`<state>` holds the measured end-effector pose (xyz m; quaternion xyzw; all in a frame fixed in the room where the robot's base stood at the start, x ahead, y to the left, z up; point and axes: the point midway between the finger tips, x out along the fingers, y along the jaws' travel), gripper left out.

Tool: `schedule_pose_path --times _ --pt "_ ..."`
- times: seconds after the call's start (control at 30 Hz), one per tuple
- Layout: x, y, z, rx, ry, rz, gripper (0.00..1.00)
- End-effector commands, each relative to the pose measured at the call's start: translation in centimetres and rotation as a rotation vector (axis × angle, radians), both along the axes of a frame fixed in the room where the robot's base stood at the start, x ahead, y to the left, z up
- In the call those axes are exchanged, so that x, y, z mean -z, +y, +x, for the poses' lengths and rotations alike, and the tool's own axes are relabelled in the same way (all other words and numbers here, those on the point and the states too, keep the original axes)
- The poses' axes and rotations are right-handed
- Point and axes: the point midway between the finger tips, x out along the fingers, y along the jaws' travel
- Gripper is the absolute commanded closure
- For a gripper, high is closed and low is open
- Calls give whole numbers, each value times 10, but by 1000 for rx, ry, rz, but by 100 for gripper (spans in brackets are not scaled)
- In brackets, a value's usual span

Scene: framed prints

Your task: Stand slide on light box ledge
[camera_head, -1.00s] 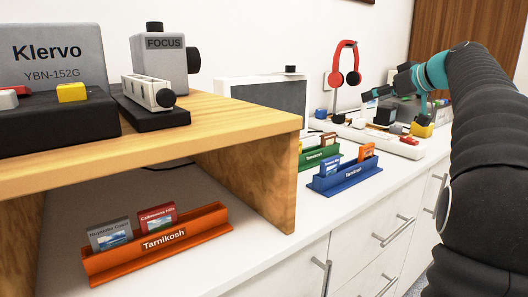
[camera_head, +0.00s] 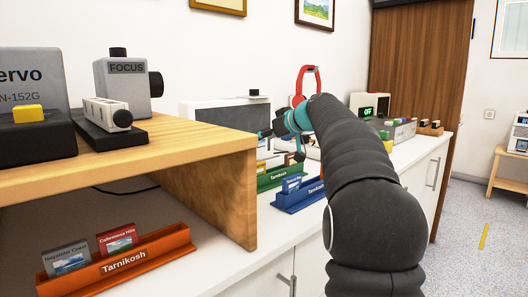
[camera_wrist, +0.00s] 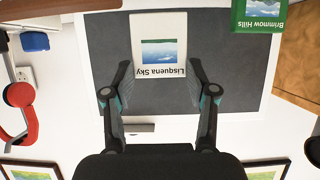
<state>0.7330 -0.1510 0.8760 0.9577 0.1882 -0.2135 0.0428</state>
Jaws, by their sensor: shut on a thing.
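My gripper (camera_wrist: 160,76) is shut on a white slide (camera_wrist: 158,28) labelled "Lisquena Sky", held by its side edges and upside down in the wrist view. Behind it is the dark grey panel of the light box (camera_wrist: 105,50), with a pale frame. The slide overlaps the panel; I cannot tell whether it touches the panel or ledge. A green slide (camera_wrist: 259,14) labelled "Brimmow Hills" overlaps the panel's corner at upper right. In the head view the light box (camera_head: 226,112) stands against the wall behind the wooden shelf, and my gripper (camera_head: 264,134) is in front of its right side.
An orange rack (camera_head: 150,262) holds a grey and a red slide under the wooden shelf (camera_head: 190,140). A green rack (camera_head: 278,178) and a blue rack (camera_head: 296,199) stand on the white counter. Red headphones (camera_head: 299,82) hang behind my arm.

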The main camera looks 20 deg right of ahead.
Motion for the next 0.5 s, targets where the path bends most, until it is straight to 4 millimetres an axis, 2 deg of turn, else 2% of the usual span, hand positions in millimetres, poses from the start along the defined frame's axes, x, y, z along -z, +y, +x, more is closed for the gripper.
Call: schedule_pose_path --times 0.17,0.4,0.5 --pt "10 3 2 0 2 2 69" --pt "41 2 2 0 3 2 69" --pt "43 2 2 0 0 0 69"
